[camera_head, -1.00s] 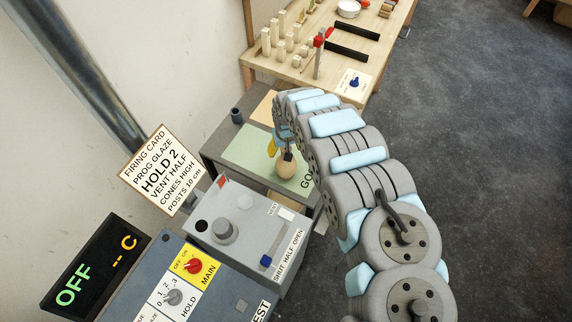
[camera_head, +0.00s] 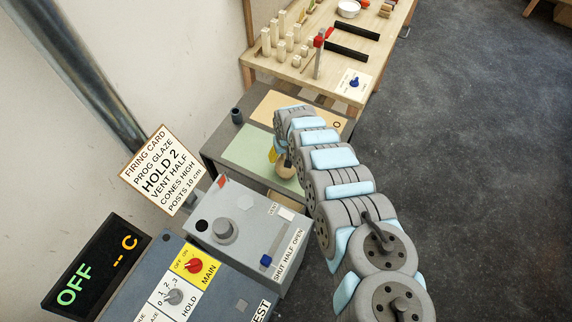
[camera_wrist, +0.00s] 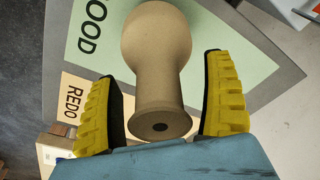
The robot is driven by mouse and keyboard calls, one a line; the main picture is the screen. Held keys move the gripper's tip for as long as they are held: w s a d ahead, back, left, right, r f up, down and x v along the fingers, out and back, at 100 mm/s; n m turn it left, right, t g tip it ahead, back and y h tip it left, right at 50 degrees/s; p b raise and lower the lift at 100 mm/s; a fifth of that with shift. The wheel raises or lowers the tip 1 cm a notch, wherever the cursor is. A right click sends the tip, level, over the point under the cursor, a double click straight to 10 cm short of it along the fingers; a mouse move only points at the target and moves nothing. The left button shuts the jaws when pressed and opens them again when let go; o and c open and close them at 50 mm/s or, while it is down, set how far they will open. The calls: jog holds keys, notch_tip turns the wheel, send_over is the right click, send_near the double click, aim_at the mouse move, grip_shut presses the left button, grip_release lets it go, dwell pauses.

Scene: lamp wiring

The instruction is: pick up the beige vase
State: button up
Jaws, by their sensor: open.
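The beige vase (camera_wrist: 156,52) stands on the green pad marked GOOD (camera_wrist: 205,50) in the wrist view. Its rim with a dark mouth is towards my gripper. In the head view the vase (camera_head: 285,170) is mostly hidden by my arm; a small part shows on the green pad (camera_head: 246,146). My gripper (camera_wrist: 163,100) is open, with one yellow-padded finger on each side of the vase's neck. Gaps show between both fingers and the vase. In the head view my gripper (camera_head: 274,156) is partly hidden behind my wrist.
A tan REDO pad (camera_head: 275,108) lies beside the green one. A small dark cup (camera_head: 236,116) stands at the grey table's left edge. The grey vent box (camera_head: 240,228) is in front. A wooden table (camera_head: 340,65) with posts and blocks stands behind.

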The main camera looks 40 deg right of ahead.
jog(key=shift+s+f, duration=0.1)
jog(key=c, duration=1.5)
